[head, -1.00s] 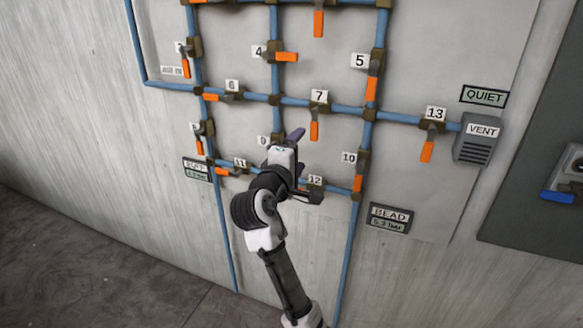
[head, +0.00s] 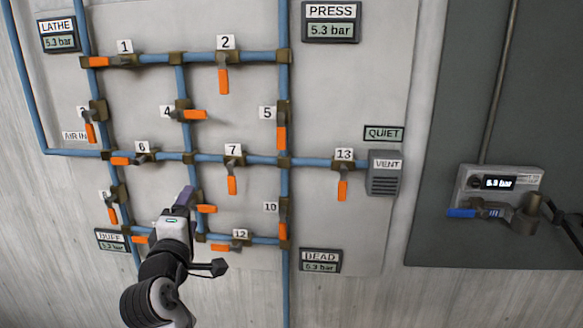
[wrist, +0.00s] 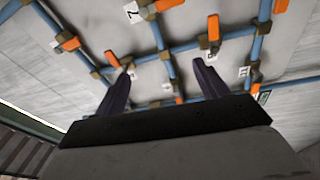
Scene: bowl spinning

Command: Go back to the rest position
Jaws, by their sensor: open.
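My gripper (head: 186,197) is in front of the lower left part of the pipe panel (head: 340,110) in the head view, hiding label 9 and part of the pipework. In the wrist view my two dark fingers (wrist: 162,68) stand wide apart with nothing between them. Pipes and orange valve handles show beyond them. The handle of valve 9 (head: 205,208) shows just right of my gripper. I cannot tell how far my fingers are from the panel.
Several more valves surround my gripper, among them valve 7 (head: 232,184) and valve 10 (head: 283,230). A vent box (head: 384,178) sits to the right. A dark board (head: 450,100) farther right carries a gauge unit (head: 498,185) with a blue handle. The PRESS gauge (head: 330,22) reads 5.3 bar.

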